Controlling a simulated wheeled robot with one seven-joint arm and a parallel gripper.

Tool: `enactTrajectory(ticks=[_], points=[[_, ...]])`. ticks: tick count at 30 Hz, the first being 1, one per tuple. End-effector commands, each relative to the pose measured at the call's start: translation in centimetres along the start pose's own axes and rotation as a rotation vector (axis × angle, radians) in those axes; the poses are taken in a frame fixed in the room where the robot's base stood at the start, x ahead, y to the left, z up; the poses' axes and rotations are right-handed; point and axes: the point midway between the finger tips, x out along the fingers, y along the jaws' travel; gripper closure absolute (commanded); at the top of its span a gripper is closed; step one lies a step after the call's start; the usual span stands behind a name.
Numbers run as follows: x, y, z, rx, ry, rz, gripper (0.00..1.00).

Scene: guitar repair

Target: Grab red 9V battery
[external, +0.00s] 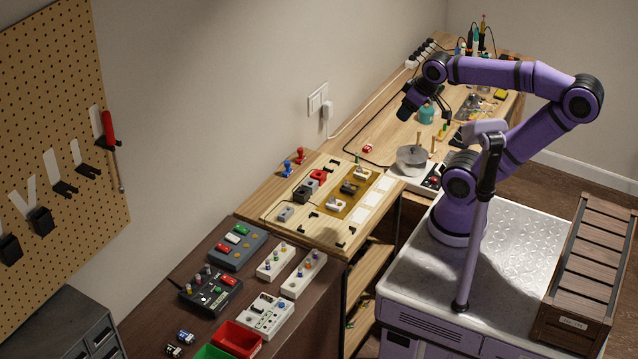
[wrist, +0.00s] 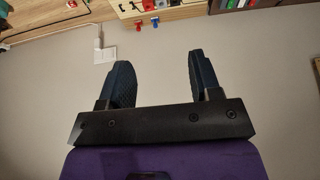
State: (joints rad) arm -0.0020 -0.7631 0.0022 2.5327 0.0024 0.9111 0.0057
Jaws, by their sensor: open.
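I cannot make out for certain which item is the red 9V battery. A small red-and-white item (external: 367,148) lies on the wooden bench, and a red block (external: 318,175) sits among small boxes on the light wooden board; both are too small to identify. My gripper (external: 404,112) is raised over the bench near the wall, beyond the board and apart from these items. In the wrist view my gripper (wrist: 162,65) shows two dark fingers spread apart with nothing between them. A red block (wrist: 148,5) shows at that view's top edge.
The wooden board (external: 285,232) holds several small boxes, with red and blue clamps (external: 300,155) at its wall edge. A grey pot (external: 411,160) stands right of it. Several pedals (external: 237,247) and red and green bins (external: 236,338) cover the dark bench. The wall is close to my gripper.

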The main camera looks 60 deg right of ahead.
Motion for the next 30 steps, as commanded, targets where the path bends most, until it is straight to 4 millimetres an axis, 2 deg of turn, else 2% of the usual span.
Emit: enactTrajectory(ticks=[5, 14, 23, 30], points=[[0.4, 0.6, -2.1, 0.055, -0.019, 0.008, 0.42], [3.3, 3.9, -10.0, 0.289, -0.082, 0.043, 0.42], [8.7, 9.3, -17.1, 0.536, -0.140, 0.088, 0.42], [14.6, 15.0, -21.2, 0.734, -0.182, 0.129, 0.42]])
